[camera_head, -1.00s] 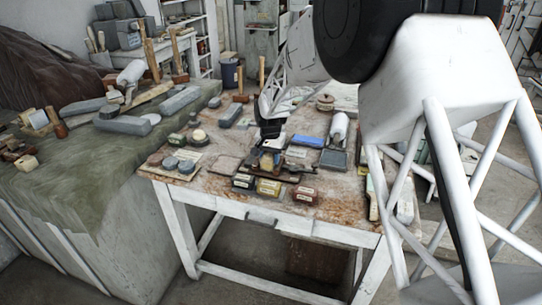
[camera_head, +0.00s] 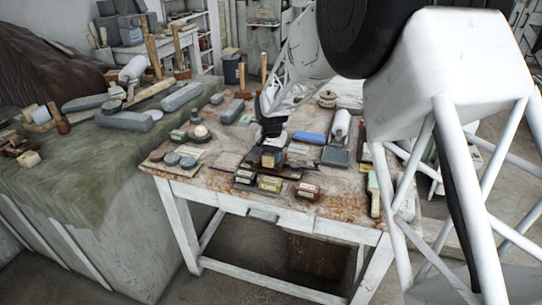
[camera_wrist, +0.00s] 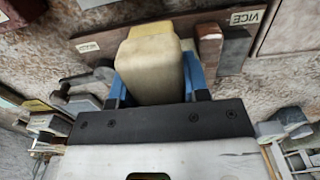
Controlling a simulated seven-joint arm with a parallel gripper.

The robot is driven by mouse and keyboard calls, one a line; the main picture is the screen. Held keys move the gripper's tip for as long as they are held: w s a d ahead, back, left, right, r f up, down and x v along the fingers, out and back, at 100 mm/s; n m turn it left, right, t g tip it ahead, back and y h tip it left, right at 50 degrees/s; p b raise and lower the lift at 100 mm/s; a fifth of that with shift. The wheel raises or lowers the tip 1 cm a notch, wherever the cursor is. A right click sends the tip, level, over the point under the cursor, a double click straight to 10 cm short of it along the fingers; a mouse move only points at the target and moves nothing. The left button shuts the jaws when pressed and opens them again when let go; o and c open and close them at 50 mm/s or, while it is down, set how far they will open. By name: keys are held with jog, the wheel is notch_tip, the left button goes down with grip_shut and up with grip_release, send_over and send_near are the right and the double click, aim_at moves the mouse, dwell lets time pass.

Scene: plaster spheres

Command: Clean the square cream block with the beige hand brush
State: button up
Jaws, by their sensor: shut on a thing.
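My gripper (camera_head: 269,150) is low over the middle of the worktable, fingers pointing down. In the wrist view its blue fingers (camera_wrist: 160,78) are shut on a beige, rounded block-shaped thing that looks like the beige hand brush (camera_wrist: 152,72). The brush also shows as a small tan patch under the gripper in the head view (camera_head: 268,161). A yellower piece (camera_wrist: 150,29) shows just past the brush; I cannot tell whether it is part of the brush or separate. I cannot pick out the square cream block for sure. Contact below the brush is hidden.
Yellow (camera_head: 269,184) and red (camera_head: 306,191) boxes stand near the table's front edge. A blue block (camera_head: 309,138), a white roll (camera_head: 340,126) and a grey tray (camera_head: 335,156) lie to the right.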

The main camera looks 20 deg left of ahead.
jog(key=shift+w, duration=1)
jog(key=shift+w, duration=0.1)
jog(key=shift+w, duration=0.95)
jog(key=shift+s, duration=1.05)
jog(key=shift+s, duration=0.2)
jog(key=shift+s, duration=0.95)
